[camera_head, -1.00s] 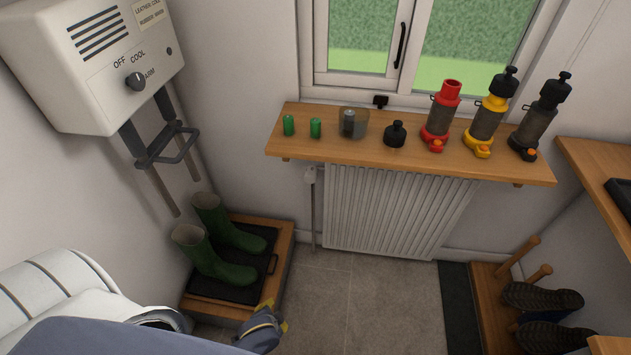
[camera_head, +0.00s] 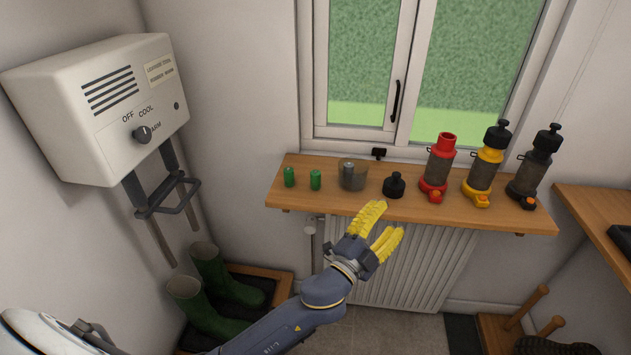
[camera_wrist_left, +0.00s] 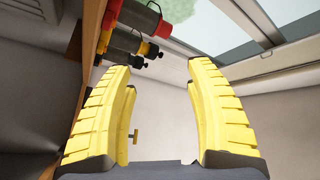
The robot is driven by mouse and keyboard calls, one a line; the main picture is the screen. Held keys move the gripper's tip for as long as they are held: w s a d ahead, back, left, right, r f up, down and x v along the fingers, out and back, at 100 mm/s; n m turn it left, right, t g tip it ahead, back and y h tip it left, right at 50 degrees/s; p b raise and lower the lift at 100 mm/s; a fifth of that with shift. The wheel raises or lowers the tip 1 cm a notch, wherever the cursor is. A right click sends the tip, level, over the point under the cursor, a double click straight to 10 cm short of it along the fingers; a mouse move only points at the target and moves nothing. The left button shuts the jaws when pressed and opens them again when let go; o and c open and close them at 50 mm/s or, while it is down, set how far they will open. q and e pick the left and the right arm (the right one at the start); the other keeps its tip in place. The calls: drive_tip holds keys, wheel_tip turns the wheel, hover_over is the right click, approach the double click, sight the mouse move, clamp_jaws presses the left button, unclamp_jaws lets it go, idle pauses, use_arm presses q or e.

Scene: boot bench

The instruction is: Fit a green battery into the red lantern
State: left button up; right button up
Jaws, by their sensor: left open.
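The red lantern (camera_head: 438,168) stands upright on the wooden shelf under the window, with its red top open and no black cap on it. A loose black cap (camera_head: 394,186) sits on the shelf to its left. Two green batteries, one at the far left (camera_head: 289,177) and one beside it (camera_head: 315,180), stand upright on the shelf. My left gripper (camera_head: 386,222) is open and empty in front of the shelf edge, below the black cap. Its yellow fingers are spread in the left wrist view (camera_wrist_left: 160,100), where the red lantern (camera_wrist_left: 144,18) shows at the top. My right gripper is not in view.
A clear cup (camera_head: 352,174) with a grey battery stands between the green batteries and the cap. Yellow (camera_head: 485,165) and black (camera_head: 534,168) lanterns stand right of the red one. A wall heater box (camera_head: 100,105) hangs at left; green boots (camera_head: 215,275) stand below.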

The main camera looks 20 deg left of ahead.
use_arm(q)
drive_tip(key=d+r+m+g+h, duration=0.7)
drive_tip(key=d+m+h, duration=0.5)
drive_tip(key=d, duration=0.1)
wheel_tip(320, 180, up, 8)
drive_tip(key=f+m+g+y, duration=0.1)
drive_tip(key=m+g+y, duration=0.3)
drive_tip(key=g+y, duration=1.2)
hover_over(316, 172)
drive_tip(key=t+y, duration=0.3)
wheel_tip(316, 172, down, 16)
drive_tip(key=shift+s+f, duration=0.1)
drive_tip(key=shift+f, duration=0.1)
